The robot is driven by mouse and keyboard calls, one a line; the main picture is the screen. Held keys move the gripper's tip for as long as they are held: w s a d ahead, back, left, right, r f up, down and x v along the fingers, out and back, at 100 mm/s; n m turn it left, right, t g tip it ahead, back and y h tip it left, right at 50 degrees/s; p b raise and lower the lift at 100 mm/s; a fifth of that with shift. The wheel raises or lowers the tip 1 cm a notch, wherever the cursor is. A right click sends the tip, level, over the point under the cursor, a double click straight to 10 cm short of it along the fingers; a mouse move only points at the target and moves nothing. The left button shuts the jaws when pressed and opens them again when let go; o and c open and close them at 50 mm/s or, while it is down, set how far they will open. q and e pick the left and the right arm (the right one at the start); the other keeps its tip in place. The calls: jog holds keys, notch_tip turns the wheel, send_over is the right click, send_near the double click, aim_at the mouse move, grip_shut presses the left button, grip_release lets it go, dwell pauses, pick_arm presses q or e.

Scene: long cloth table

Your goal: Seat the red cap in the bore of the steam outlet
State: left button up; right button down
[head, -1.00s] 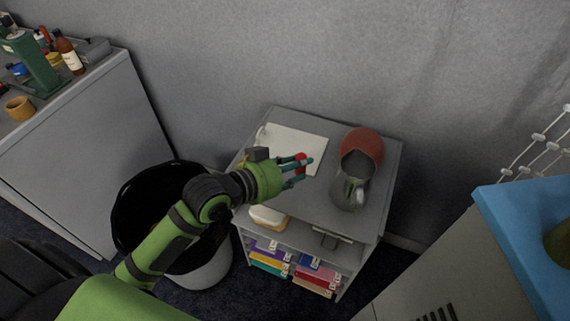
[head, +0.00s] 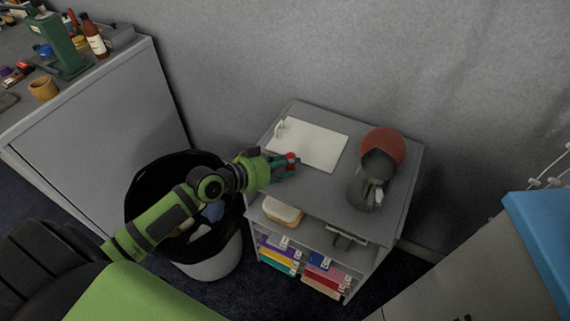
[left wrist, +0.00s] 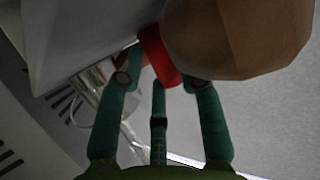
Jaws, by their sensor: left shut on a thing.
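The red cap (head: 291,157) is between the fingers of my left gripper (head: 287,165), which is shut on it above the grey cabinet top. In the left wrist view, the red cap (left wrist: 158,56) shows at the fingertips of my left gripper (left wrist: 160,82). A large brown rounded thing (left wrist: 235,38) overlaps the cap there; I cannot tell whether they touch. A red-domed grey appliance (head: 380,160) stands to the right of the gripper, apart from it. I cannot make out the steam outlet's bore. My right gripper is not in view.
A white board (head: 312,146) lies behind the gripper on the cabinet (head: 325,197). Colored folders (head: 322,275) fill the lower shelf. A black-lined bin (head: 150,190) stands left of the cabinet. A bench (head: 100,125) with bottles is at left, a blue surface (head: 545,225) at right.

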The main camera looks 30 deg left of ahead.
pick_arm(q)
jog(key=shift+f, duration=0.1)
jog(key=o, duration=0.6)
jog(key=shift+c, duration=0.2)
